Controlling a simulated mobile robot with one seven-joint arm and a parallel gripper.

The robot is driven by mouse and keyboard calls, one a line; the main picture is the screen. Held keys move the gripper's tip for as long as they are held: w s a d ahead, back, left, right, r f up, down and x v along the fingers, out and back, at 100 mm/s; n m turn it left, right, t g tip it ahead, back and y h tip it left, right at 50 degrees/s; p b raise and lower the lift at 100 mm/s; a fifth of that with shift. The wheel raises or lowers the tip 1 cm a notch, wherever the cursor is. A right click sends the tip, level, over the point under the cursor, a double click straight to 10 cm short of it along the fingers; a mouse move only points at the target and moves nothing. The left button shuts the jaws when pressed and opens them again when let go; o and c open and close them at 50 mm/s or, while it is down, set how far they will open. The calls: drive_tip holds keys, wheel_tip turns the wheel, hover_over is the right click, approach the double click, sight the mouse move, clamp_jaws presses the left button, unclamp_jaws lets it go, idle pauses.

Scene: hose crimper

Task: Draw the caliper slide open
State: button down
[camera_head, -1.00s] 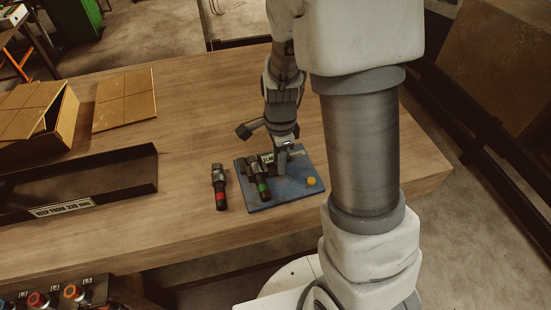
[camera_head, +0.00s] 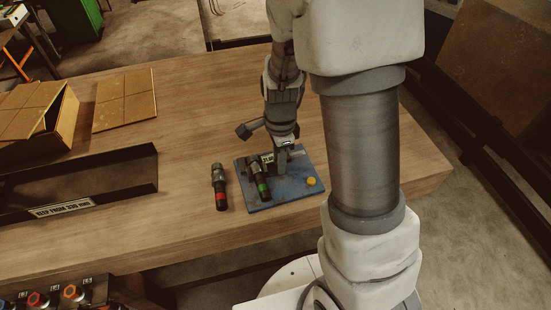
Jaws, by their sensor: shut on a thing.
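A blue plate (camera_head: 290,188) lies on the wooden bench top. On it sit a dark hose fitting with a green band (camera_head: 262,187), a yellow round piece (camera_head: 311,181) and a small light label (camera_head: 268,158). My gripper (camera_head: 284,157) points down over the back middle of the plate, just right of the fitting. It is shut on a small part there, which I take to be the caliper slide; a thin light bar (camera_head: 297,153) shows at its right. The fingertips and the gripped part are small and mostly hidden.
A black angled tray (camera_head: 80,182) and a cardboard box (camera_head: 55,118) stand further left. A cardboard sheet (camera_head: 124,100) lies behind. The bench between is clear.

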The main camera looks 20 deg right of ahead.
drive_tip(key=shift+d, duration=0.7)
idle(0.3)
unclamp_jaws()
idle(0.4)
wheel_tip(320, 180, up, 9)
drive_tip(key=p, duration=0.8)
idle(0.5)
idle(0.4)
